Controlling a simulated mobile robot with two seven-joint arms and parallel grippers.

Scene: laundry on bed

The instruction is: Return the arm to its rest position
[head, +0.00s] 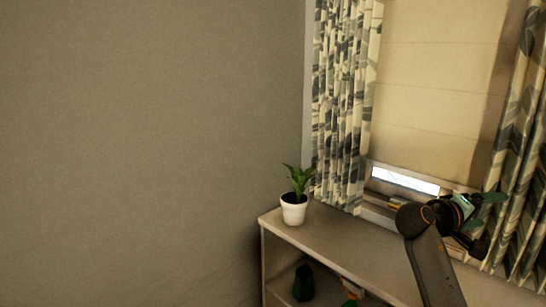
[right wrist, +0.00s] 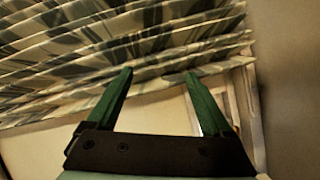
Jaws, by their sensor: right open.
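My right arm comes in from the bottom right of the head view. Its gripper (head: 492,210) is raised in front of the window, above the shelf unit and close to the right curtain. In the right wrist view the gripper (right wrist: 158,85) has its two green fingers spread apart with nothing between them. A patterned curtain fills the upper part of that view, beyond the fingertips. I cannot tell whether the fingertips touch it. My left gripper is in neither view.
A shelf unit (head: 335,245) stands under the window, with a potted plant (head: 294,208) on its left end. A dark green object (head: 303,284) sits on its lower shelf. The left curtain (head: 342,110) and right curtain (head: 520,170) flank the window. A bare wall fills the left side.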

